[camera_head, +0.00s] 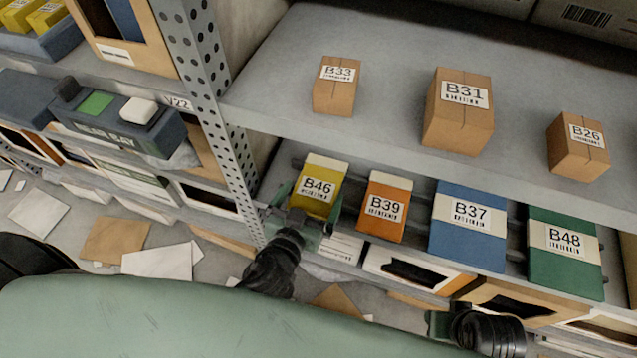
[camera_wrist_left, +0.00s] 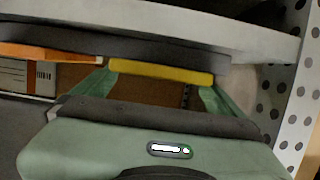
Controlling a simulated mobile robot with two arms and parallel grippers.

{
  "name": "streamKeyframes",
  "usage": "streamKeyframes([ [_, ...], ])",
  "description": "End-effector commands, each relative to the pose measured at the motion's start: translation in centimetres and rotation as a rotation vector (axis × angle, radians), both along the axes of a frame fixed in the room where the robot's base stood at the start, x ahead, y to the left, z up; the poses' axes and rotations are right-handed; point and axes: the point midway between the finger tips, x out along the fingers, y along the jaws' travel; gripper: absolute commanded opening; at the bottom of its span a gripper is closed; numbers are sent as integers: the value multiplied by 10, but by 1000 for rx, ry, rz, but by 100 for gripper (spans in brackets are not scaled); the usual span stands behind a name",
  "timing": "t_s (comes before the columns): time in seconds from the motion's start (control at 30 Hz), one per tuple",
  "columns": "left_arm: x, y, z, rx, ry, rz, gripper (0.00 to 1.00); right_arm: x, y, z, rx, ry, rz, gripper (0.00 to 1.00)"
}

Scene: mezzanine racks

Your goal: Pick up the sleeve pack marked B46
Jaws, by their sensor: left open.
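The sleeve pack marked B46 (camera_head: 322,173) is yellow with a white band and stands on the lower rack shelf, at the left end of a row. My left gripper (camera_head: 311,199) is open, with one green finger on each side of the pack's lower part. In the left wrist view the pack's yellow edge (camera_wrist_left: 160,73) lies between the two fingertips. I cannot tell whether the fingers touch it. My right gripper (camera_head: 440,322) is low in the head view, away from the packs, and its fingers do not show clearly.
The orange B39 pack (camera_head: 385,207) stands close to the right of B46, then blue B37 (camera_head: 467,226) and green B48 (camera_head: 565,253). A perforated rack post (camera_head: 225,140) rises close on the left. The upper shelf (camera_head: 290,100) overhangs the row and holds brown boxes.

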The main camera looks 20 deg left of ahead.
Motion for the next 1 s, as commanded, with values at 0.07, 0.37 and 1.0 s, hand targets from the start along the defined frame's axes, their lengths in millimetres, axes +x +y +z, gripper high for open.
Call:
streamKeyframes([
  [0.07, 11, -1, -1, 2, -4, -1, 100, 0, 0, -1, 0, 1, 0, 36],
  [0.37, 45, -4, -12, 1, -1, 0, 100, 0, 0, -2, -1, 3, 0, 36],
  [1.0, 46, -4, -12, 0, -1, 0, 47, 0, 0, 1, 1, -3, 0, 36],
])
